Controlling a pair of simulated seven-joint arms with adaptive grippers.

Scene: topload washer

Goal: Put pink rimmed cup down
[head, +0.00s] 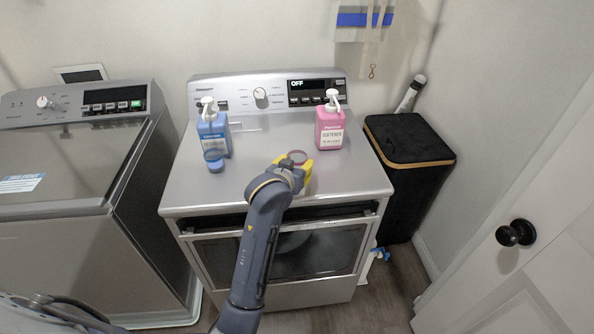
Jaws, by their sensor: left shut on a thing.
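My left gripper (299,168), with yellow fingers, is over the front part of the middle machine's top (240,185). The lower part of the cup is hidden by the gripper. I cannot tell whether the cup touches the top. A pink softener bottle (330,128) with a white pump stands behind it to the right. My right gripper is not in view.
A control panel (265,92) rises at the back. A black bin (407,139) stands at the right. The top is clear left and right of my gripper.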

